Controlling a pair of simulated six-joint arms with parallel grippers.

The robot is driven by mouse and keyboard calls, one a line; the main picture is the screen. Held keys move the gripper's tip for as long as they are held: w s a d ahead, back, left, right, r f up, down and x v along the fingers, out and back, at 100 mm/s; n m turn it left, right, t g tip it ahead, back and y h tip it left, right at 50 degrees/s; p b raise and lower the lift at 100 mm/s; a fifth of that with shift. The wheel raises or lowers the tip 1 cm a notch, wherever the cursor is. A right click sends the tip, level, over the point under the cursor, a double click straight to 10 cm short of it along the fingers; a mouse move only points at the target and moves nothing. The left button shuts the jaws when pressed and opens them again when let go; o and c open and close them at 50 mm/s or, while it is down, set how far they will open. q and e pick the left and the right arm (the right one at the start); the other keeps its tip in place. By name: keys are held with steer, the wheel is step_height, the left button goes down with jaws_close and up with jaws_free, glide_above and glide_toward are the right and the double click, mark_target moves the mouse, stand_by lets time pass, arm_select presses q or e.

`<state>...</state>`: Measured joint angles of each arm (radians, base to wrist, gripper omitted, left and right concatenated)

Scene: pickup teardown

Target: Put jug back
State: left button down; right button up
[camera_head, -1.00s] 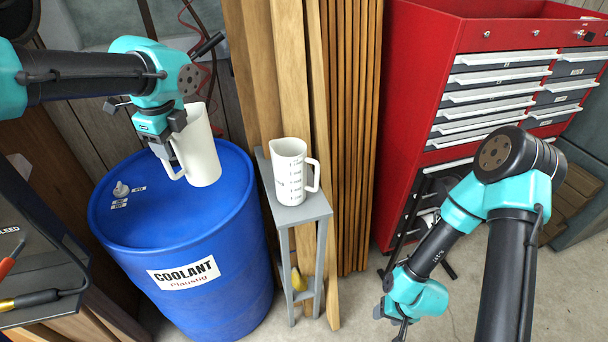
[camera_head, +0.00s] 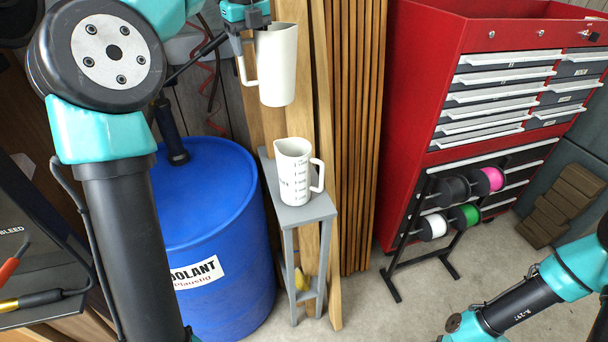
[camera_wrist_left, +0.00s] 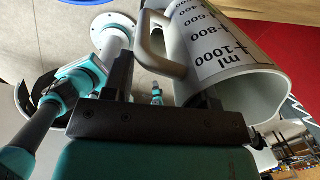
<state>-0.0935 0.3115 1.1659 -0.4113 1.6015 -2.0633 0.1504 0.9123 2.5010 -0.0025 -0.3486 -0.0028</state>
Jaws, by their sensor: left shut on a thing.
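A white jug (camera_head: 277,66) hangs in the air at the top of the head view, above and behind the grey stand. My left gripper (camera_head: 245,28) is shut on its handle, at the jug's left side. In the left wrist view the held jug (camera_wrist_left: 225,50) shows black measuring marks, and its handle lies between the fingers. A second white jug (camera_head: 294,172) with printed marks stands upright on top of the grey stand (camera_head: 311,211), its handle to the right. My right gripper is outside the frames; only its arm shows at lower right.
A blue coolant drum (camera_head: 221,220) stands left of the stand, its top partly hidden by my left arm. Wooden planks (camera_head: 354,130) lean behind the stand. A red tool cabinet (camera_head: 420,110) and a spool rack (camera_head: 424,262) stand to the right.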

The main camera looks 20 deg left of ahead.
arm_select(q)
steer(key=shift+w+d+r, duration=0.15)
steer(key=shift+w+r, duration=0.1)
steer(key=shift+f, duration=0.15)
step_height(320, 180, down, 24)
steer(key=shift+r, duration=0.2)
stand_by(0.6)
steer(key=shift+f, duration=2.2)
steer(key=shift+c, duration=2)
jaws_free()
